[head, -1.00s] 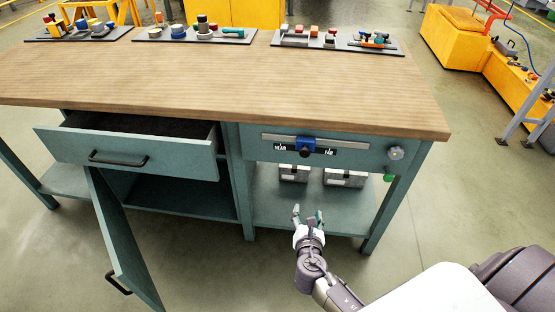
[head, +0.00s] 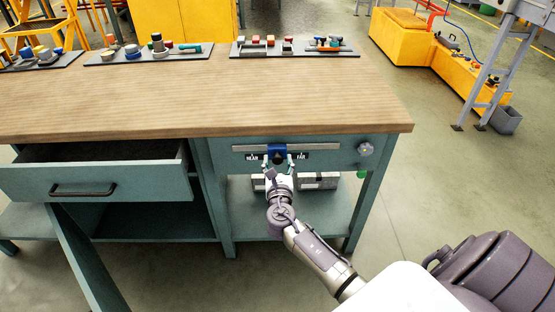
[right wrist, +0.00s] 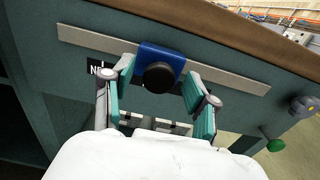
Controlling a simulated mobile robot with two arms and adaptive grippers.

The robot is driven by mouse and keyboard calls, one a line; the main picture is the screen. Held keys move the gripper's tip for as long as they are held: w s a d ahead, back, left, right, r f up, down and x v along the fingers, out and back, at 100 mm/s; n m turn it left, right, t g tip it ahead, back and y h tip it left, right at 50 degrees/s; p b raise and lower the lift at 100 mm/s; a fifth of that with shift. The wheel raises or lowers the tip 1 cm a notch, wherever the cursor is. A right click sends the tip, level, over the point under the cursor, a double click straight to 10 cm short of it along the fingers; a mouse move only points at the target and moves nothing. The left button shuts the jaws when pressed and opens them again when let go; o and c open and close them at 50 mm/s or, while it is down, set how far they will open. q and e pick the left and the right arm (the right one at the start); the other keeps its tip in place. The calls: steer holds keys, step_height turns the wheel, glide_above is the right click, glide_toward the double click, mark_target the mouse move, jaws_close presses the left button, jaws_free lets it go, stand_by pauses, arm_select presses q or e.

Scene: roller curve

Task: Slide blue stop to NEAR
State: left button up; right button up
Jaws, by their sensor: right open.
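The blue stop (head: 277,151) sits on a pale horizontal rail (head: 246,148) on the bench front, between the NEAR label (head: 252,157) at left and the FAR label (head: 302,157) at right. In the right wrist view the blue stop (right wrist: 161,60) has a round black knob (right wrist: 159,77) facing me. My right gripper (head: 279,164) is open, with its fingers spread on both sides of the knob; in the right wrist view the gripper (right wrist: 160,90) holds nothing. Whether a finger touches the stop is unclear. My left gripper is out of view.
An open drawer (head: 95,182) juts out at left, with an open door (head: 88,255) below it. A grey knob (head: 365,149) and a green knob (head: 361,174) are right of the rail. Grey boxes (head: 318,180) stand on the shelf below.

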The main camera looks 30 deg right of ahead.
steer(key=shift+x, duration=0.75)
jaws_close()
